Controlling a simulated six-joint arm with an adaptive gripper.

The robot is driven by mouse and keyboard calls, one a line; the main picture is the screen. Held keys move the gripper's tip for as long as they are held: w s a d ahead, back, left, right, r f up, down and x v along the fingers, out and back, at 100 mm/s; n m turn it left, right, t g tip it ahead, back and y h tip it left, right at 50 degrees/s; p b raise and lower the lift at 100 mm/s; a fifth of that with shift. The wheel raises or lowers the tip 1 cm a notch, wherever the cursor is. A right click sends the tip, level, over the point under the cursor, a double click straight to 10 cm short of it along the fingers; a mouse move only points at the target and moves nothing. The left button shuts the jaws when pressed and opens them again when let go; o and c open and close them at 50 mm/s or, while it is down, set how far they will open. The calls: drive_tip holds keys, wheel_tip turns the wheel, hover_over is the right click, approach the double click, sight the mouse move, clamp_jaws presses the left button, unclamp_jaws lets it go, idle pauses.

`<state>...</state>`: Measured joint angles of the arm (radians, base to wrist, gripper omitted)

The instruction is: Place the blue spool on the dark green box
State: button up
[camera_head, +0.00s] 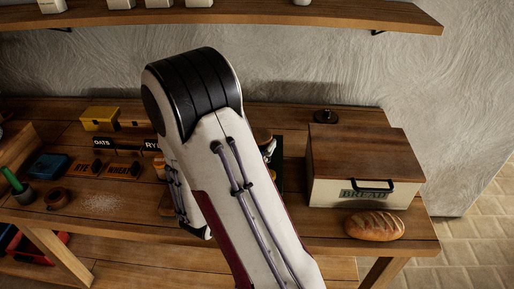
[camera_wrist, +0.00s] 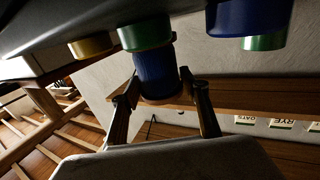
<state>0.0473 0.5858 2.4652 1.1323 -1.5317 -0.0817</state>
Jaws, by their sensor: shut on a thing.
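In the wrist view my gripper (camera_wrist: 160,80) is shut on the blue spool (camera_wrist: 158,72), which sits between its two fingers. A green round thing (camera_wrist: 145,34) overlaps the upper end of the spool in the picture; I cannot tell whether they touch. In the head view my arm hides the gripper and the spool. A dark, greenish edge (camera_head: 279,166) shows just right of my arm on the bench; it may be the dark green box, but most of it is hidden.
A wooden-topped bread bin (camera_head: 365,165) and a loaf (camera_head: 374,226) stand on the right of the bench. Yellow (camera_head: 99,119) and blue (camera_head: 49,166) boxes stand left. A shelf (camera_head: 300,13) runs above. More blue (camera_wrist: 248,16) and green (camera_wrist: 264,41) round things show in the wrist view.

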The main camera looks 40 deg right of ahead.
drive_tip(key=shift+f, duration=0.7)
drive_tip(key=shift+f, duration=0.15)
drive_tip(key=o, duration=1.3)
drive_tip(key=shift+a, duration=0.1)
drive_tip(key=shift+v, duration=5.95)
drive_tip(key=shift+s, duration=0.1)
